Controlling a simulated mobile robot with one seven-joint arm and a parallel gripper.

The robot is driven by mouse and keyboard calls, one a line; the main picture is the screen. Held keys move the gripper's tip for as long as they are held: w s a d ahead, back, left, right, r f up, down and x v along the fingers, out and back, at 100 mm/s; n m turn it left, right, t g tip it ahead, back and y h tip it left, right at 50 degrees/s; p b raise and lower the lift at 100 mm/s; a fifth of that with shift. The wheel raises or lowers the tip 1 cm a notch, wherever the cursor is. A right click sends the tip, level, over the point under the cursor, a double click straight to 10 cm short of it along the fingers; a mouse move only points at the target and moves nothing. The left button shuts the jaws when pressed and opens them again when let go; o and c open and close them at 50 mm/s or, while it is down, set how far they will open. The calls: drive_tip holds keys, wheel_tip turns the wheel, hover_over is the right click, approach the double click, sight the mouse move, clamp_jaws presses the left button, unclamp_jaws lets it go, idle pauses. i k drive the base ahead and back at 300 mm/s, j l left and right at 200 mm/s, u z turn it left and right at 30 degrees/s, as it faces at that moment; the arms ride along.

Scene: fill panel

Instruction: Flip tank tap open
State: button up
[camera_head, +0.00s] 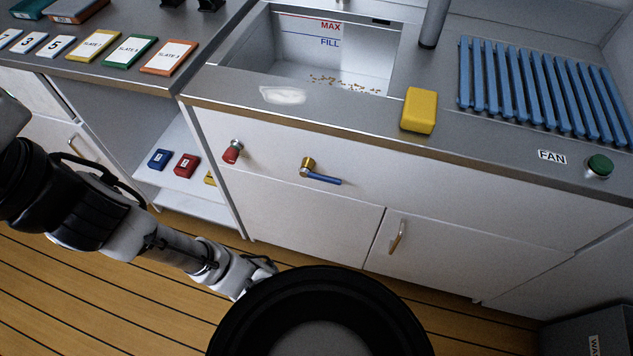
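A tap with a brass body and a blue lever (324,178) sticks out from the white front panel below the basin. Its lever points to the right and slightly down, roughly along the panel. A red knob-like fitting (233,152) sits on the same panel to its left. My gripper (268,266) is at the lower middle, below and left of the tap in the picture and apart from it. Its fingers are small and partly hidden behind a dark round part in front, so their opening is unclear. The basin (345,66) above has MAX and FILL lines and brown bits on its floor.
A yellow block (419,110) lies on the counter edge, near a blue slatted rack (540,90). A green FAN button (600,166) is at the right. A cupboard handle (397,238) sticks out below right of the tap. An open shelf (185,205) holds coloured blocks.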

sight(305, 173)
drive_tip(key=z, duration=1.55)
drive_tip(key=k, duration=1.1)
drive_tip(key=l, duration=0.05)
